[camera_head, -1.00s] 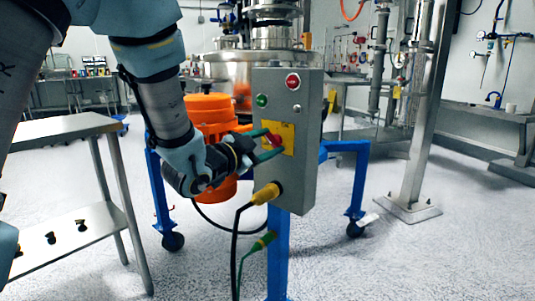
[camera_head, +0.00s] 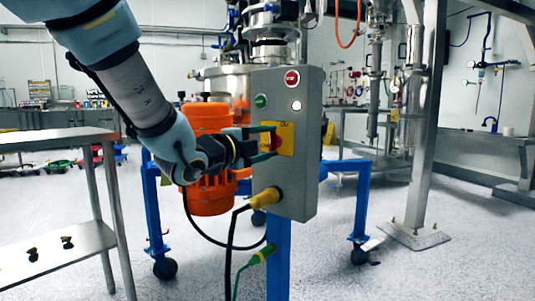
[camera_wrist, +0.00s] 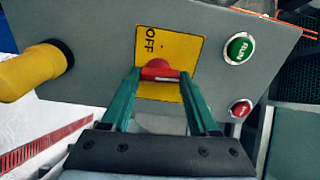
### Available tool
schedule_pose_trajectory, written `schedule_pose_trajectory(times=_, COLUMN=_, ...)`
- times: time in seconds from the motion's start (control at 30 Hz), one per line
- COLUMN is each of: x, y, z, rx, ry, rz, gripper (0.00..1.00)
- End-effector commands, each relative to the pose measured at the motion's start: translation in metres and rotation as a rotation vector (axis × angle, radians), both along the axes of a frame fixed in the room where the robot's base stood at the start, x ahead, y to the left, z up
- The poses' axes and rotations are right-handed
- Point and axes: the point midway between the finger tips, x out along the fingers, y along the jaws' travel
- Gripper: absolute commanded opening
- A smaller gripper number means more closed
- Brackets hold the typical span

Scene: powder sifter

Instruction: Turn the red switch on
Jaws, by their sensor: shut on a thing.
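The red switch (camera_head: 277,142) is a knob on a yellow plate (camera_head: 288,136) on the front of a grey control box (camera_head: 300,185). My gripper (camera_head: 272,143) is shut on the red switch, reaching in from the left. In the wrist view the green fingers of my gripper (camera_wrist: 160,80) stand on both sides of the red switch (camera_wrist: 158,69). The word OFF shows on the yellow plate there; the rest of the plate is partly hidden by the fingers.
A green RUN button (camera_wrist: 239,48) and a red button (camera_wrist: 240,108) sit beside the plate. A small white lamp (camera_head: 296,105) looks bright. A yellow plug (camera_head: 264,197) with a cable sticks out below. An orange motor (camera_head: 207,190) stands behind my gripper; a metal table (camera_head: 60,138) is left.

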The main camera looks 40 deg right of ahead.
Motion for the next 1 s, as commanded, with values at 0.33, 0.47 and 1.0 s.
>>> schedule_pose_trajectory(times=0.33, x=-0.0006, y=0.0, z=-0.0022, rx=0.017, ry=-0.075, rz=0.0, gripper=0.05)
schedule_pose_trajectory(times=0.47, x=-0.0006, y=-0.0001, z=-0.0018, rx=0.019, ry=-0.079, rz=0.0, gripper=0.05)
schedule_pose_trajectory(times=1.0, x=-0.0004, y=-0.0002, z=-0.001, rx=0.017, ry=-0.078, rz=0.0, gripper=0.91)
